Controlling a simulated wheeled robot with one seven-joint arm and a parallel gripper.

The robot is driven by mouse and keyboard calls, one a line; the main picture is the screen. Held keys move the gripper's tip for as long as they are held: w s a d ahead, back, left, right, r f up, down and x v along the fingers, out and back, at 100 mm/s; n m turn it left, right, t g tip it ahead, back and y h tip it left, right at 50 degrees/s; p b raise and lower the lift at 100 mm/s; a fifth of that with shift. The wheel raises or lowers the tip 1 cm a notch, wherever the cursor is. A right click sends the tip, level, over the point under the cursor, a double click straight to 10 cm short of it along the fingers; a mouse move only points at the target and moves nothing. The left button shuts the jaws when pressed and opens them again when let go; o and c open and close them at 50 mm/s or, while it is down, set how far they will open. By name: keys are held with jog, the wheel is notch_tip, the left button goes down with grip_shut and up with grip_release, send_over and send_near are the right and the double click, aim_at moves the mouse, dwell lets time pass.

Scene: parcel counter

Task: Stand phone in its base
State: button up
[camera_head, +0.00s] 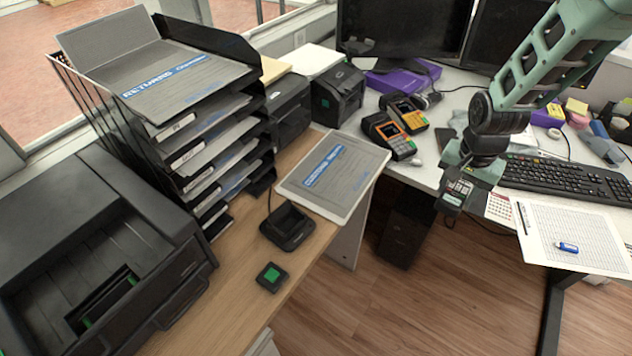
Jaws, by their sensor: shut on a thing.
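The phone (454,194), a small dark handset with a keypad and a small screen, hangs tilted from my gripper (468,174) at the right of centre. My gripper is shut on its upper part, which is partly hidden. The phone is in the air in front of the white desk's edge, over the floor. The base (288,228), a black cradle with a recessed middle, sits empty on the wooden counter, well to the left of my gripper.
A tall paper tray stack (210,130) and a printer (100,250) stand left. Card terminals (388,136) and a keyboard (566,180) occupy the white desk.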

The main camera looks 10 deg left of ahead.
jog(key=s+a+m+t+y+b, duration=0.2)
jog(key=a+m, duration=0.4)
jog(key=a, duration=0.5)
jog(key=s+a+r+m+t+y+b, duration=0.1)
jog(key=s+a+m+y, duration=0.4)
jog(key=a, duration=0.6)
jog(key=s+a+r+m+t+y+b, duration=0.1)
jog(key=s+a+m+t+y+b, duration=0.2)
jog(key=a, duration=0.8)
jog(key=m+y+b, duration=0.2)
jog(key=m+y, duration=0.1)
jog(key=m, duration=0.1)
jog(key=shift+s+a+r, duration=0.15)
jog(key=shift+s+r, duration=0.05)
jog(key=shift+s, duration=0.15)
jog(key=shift+r, duration=0.1)
jog(key=shift+h+p, duration=0.3)
jog(key=shift+p, duration=0.45)
jog(key=shift+w+a, duration=0.15)
jog(key=shift+a, duration=0.1)
